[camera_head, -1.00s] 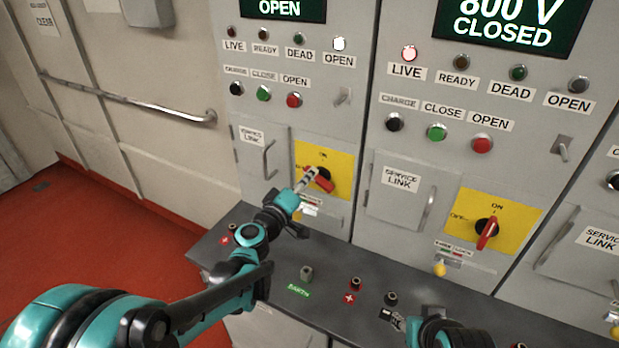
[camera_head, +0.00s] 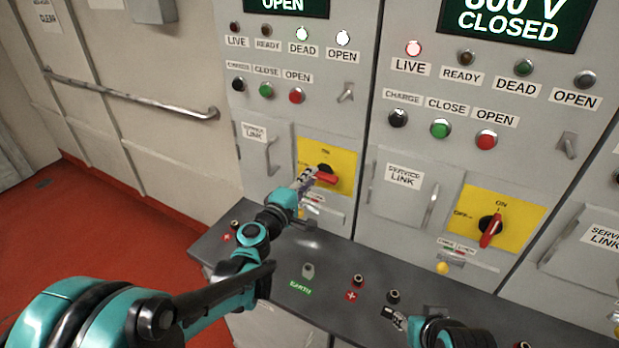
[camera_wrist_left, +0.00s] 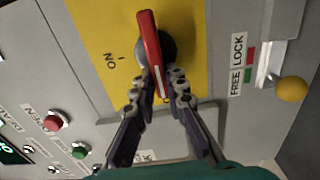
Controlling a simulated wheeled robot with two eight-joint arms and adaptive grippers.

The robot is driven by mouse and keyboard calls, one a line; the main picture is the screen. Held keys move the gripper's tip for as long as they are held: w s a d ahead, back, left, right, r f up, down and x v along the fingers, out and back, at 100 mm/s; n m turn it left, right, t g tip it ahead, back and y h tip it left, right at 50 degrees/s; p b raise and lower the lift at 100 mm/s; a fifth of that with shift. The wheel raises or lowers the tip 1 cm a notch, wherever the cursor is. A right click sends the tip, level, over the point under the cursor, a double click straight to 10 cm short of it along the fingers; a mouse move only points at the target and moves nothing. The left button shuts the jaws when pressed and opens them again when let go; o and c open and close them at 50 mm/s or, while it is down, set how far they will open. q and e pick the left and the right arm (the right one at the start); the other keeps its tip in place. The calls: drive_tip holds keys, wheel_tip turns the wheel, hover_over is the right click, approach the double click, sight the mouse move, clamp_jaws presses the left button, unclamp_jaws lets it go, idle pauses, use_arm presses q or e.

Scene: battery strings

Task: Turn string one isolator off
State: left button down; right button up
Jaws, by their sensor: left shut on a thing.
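The left cabinet's isolator has a red handle (camera_head: 327,178) on a yellow plate (camera_head: 343,160). In the left wrist view the red handle (camera_wrist_left: 149,45) lies crosswise to the ON mark (camera_wrist_left: 110,60). My left gripper (camera_head: 309,178) is at the handle's left end. In the wrist view the fingers of the left gripper (camera_wrist_left: 156,88) are shut on that end, one on each side. The OFF mark is partly hidden by the gripper. My right gripper (camera_head: 394,318) shows only in part at the bottom, low over the ledge; its jaws are unclear.
Left-cabinet DEAD (camera_head: 302,34) and OPEN (camera_head: 343,38) lamps are lit. The right cabinet's isolator handle (camera_head: 491,232) lines up with ON. Its LIVE lamp (camera_head: 413,48) is lit. A grey ledge (camera_head: 270,262) with sockets juts out below. A yellow knob (camera_wrist_left: 291,89) sits beside the FREE/LOCK indicator.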

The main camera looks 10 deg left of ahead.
idle(0.3)
use_arm(q)
drive_tip(key=c, duration=1.5)
unclamp_jaws()
drive_tip(key=shift+c, duration=0.2)
drive_tip(key=v, duration=1.2)
drive_tip(key=shift+f, duration=0.1)
